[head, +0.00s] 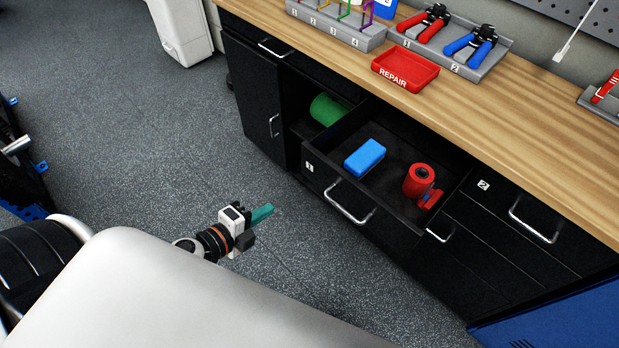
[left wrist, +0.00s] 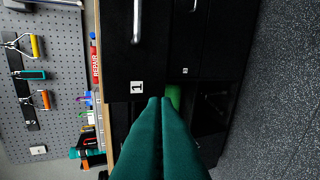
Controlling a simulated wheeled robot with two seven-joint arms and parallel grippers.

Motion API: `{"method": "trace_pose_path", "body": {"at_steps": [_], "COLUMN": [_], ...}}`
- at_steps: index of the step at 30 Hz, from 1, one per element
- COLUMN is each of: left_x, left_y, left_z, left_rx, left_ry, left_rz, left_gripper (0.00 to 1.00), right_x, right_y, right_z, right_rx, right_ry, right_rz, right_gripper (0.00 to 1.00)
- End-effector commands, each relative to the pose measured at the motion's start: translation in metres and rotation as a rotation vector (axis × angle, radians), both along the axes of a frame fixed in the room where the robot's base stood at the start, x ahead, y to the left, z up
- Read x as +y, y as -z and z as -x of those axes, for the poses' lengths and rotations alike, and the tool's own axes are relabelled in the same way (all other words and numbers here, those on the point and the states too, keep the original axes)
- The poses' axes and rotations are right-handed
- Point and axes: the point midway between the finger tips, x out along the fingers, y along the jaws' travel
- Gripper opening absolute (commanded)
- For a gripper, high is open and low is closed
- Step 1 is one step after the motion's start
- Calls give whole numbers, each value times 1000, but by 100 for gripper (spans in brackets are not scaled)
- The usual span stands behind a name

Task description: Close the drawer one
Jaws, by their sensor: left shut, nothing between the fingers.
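Drawer one (head: 318,183) is a black drawer marked 1, pulled out from the bench with its inside showing. It has a silver bar handle (head: 349,204). A blue block (head: 364,158) and a red tape dispenser (head: 419,181) lie in it. My left gripper (head: 264,213) has teal fingers, shut and empty, over the floor to the left of the drawer front and apart from it. In the left wrist view the shut fingers (left wrist: 160,104) point toward the cabinet, and the drawer front (left wrist: 118,60) with its 1 label and handle shows ahead. My right gripper is out of view.
The wooden worktop (head: 480,110) above holds a red REPAIR tray (head: 405,69) and plier racks. A green roll (head: 328,109) lies in the open shelf beside the drawer. Drawer two (head: 500,215) is shut at the right. The floor (head: 180,150) before the cabinet is clear.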

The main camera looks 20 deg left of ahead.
Motion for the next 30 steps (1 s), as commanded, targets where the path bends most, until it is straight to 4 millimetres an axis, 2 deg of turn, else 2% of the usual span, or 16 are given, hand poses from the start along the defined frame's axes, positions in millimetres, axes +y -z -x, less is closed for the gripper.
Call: {"method": "trace_pose_path", "body": {"at_steps": [3,7,14,27,30], "left_x": [-14,-18,-25,-49,-54], "left_y": [-21,-26,-21,1,1], "left_z": [2,-2,-25,-90,-103], "left_rx": [-50,-65,-66,-64,-63], "left_ry": [57,69,66,64,64], "left_rz": [-21,-26,-27,-24,-25], "left_gripper": [0,0,0,0,0], "right_x": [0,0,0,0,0], "right_y": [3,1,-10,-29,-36], "right_z": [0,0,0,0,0], "right_rx": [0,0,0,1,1], "right_ry": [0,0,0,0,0], "right_rz": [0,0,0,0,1], "right_gripper": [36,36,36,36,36]}}
